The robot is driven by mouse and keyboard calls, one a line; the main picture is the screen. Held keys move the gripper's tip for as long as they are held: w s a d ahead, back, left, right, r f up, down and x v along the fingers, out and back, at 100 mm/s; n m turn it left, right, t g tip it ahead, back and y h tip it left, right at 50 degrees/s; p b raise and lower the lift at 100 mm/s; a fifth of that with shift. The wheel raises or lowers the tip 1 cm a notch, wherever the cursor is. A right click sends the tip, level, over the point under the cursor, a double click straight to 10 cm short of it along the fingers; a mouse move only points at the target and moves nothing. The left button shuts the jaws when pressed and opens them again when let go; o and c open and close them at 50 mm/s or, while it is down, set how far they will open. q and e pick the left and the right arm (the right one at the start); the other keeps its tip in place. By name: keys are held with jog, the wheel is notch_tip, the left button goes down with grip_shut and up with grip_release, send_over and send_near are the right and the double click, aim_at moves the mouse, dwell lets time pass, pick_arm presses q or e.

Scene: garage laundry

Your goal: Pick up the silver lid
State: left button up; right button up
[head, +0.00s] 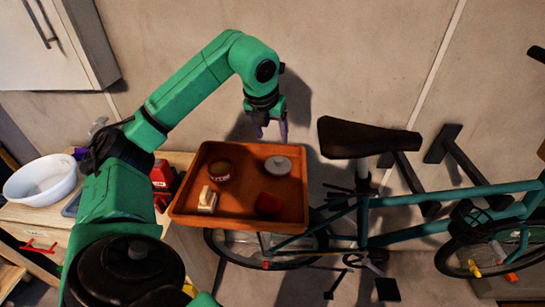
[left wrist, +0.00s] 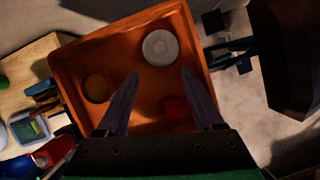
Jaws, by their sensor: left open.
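The silver lid (head: 278,165) is a round, pale grey disc with a small knob. It lies in the orange tray (head: 240,217), near the tray's back right corner. In the left wrist view the lid (left wrist: 160,47) is beyond the fingertips, near the tray's far edge. My left gripper (head: 270,132) is open and empty above the back edge of the tray, apart from the lid. Its two fingers (left wrist: 160,78) are spread in the left wrist view. My right gripper is not in view.
The tray also holds a round brown-red container (head: 221,171), a cream block (head: 207,200) and a red object (head: 268,203). A bicycle with a dark saddle (head: 365,138) stands close to the tray's right. A white basin (head: 40,180) is at left.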

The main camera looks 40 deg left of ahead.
pick_arm(q)
jog(key=x, duration=0.3)
jog(key=p, duration=0.2)
send_near(278, 159)
notch_tip(278, 159, down, 2)
jog(key=d, duration=0.1)
jog(key=p+x, duration=0.1)
jog(key=x, duration=0.1)
jog(key=a+p+x, duration=0.1)
jog(key=x, duration=0.1)
jog(key=p+x, duration=0.1)
jog(key=x, duration=0.1)
jog(key=shift+w+a, duration=0.15)
jog(key=shift+w, duration=0.2)
jog(key=shift+f, duration=0.3)
jog(key=c, duration=1)
grip_shut()
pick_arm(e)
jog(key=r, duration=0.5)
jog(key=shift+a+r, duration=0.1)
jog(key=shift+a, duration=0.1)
pick_arm(q)
jog(key=shift+r, duration=0.1)
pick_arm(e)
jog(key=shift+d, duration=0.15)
